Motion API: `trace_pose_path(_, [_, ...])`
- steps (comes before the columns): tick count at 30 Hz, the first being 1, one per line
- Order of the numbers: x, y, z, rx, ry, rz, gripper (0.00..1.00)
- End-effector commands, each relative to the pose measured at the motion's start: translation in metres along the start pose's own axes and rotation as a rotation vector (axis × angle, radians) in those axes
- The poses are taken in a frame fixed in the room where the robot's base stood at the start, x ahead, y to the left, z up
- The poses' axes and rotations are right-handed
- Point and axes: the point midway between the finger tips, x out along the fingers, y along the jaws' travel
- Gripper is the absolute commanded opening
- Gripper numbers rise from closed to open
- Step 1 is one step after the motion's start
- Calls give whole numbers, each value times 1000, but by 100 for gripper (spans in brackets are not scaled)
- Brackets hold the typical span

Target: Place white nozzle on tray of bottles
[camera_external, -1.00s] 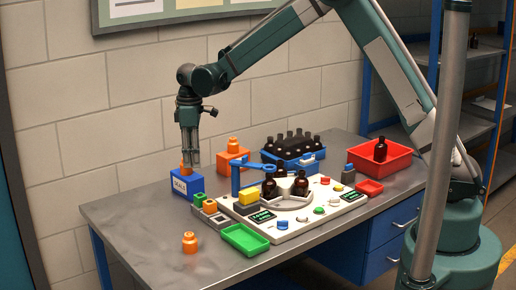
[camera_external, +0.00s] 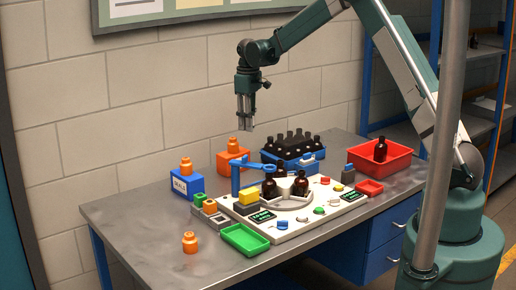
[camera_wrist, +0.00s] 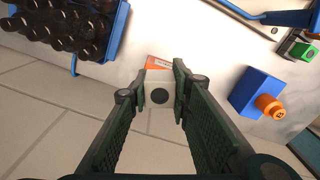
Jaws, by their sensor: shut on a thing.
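My gripper (camera_external: 246,116) is high above the back of the table, over the orange box and left of the blue tray of bottles (camera_external: 285,153). In the wrist view, my gripper (camera_wrist: 158,90) is shut on a small white block-like piece with a dark round hole, the white nozzle (camera_wrist: 147,98). The nozzle is too small to make out in the external view. The tray holds several dark bottles (camera_external: 290,138) standing close together. The tray also shows at the upper left of the wrist view (camera_wrist: 119,28), apart from the nozzle.
The orange box (camera_external: 230,162) with an orange knob stands below my gripper. A blue box (camera_external: 187,184) with an orange cap is to the left. A red bin (camera_external: 392,170) is at right.

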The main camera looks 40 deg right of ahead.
Motion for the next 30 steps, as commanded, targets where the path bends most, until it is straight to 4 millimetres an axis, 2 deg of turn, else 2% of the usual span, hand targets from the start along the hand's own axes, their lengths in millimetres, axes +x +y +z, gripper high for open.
trace_pose_path(1, [-3,20,6,30,0,0,11])
trace_pose_path(9, [-12,108,39,180,0,0,11])
trace_pose_path(15, [-19,166,67,283,-1,1,11])
trace_pose_path(18, [-21,188,78,322,-1,1,11])
trace_pose_path(24, [-23,214,93,370,-1,1,11])
trace_pose_path(30, [-24,220,96,380,-1,1,11])
